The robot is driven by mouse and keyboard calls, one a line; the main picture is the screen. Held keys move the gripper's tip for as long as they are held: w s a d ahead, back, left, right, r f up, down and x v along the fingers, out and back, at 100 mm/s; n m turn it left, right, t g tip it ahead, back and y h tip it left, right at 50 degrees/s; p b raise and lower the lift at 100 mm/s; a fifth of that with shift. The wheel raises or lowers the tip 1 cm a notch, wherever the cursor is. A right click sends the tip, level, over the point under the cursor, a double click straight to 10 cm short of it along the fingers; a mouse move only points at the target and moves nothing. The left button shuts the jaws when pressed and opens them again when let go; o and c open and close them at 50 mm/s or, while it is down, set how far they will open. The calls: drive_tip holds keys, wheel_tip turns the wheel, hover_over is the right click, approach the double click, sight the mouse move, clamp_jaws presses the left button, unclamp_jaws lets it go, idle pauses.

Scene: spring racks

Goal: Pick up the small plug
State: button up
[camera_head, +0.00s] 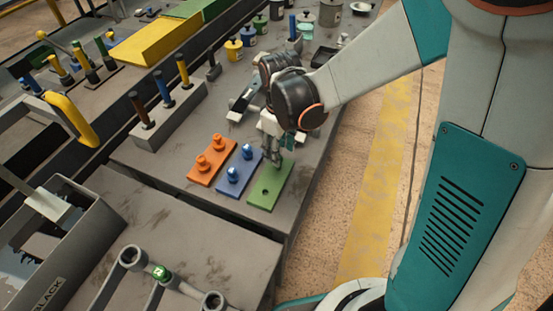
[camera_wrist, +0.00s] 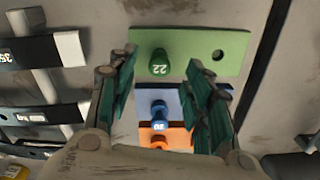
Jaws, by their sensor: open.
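A green plug marked 22 (camera_wrist: 160,62) stands at one end of a green plate (camera_head: 267,191), which has an empty hole at its other end. A blue plate with blue plugs (camera_head: 233,174) and an orange plate with orange plugs (camera_head: 202,163) lie beside it. Size alone does not clearly show which is the small plug. My gripper (camera_head: 274,157) points down over the far end of the green plate. In the wrist view its open fingers (camera_wrist: 161,62) appear on either side of the green plug, with nothing held. Whether they reach its height I cannot tell.
A grey block with upright pegs (camera_head: 168,117) stands left of the plates. A grey bracket with a green-capped post (camera_head: 161,272) is on the nearer table. Pots (camera_head: 233,49) stand at the back. The bench's right edge is close to the green plate.

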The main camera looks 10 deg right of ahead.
drive_tip(key=shift+w+a+f+b, duration=0.1)
drive_tip(key=shift+f+b, duration=1.1)
drive_tip(key=shift+f, duration=1.55)
drive_tip(key=shift+r, duration=0.1)
drive_tip(key=shift+c, duration=0.2)
drive_tip(key=c, duration=0.9)
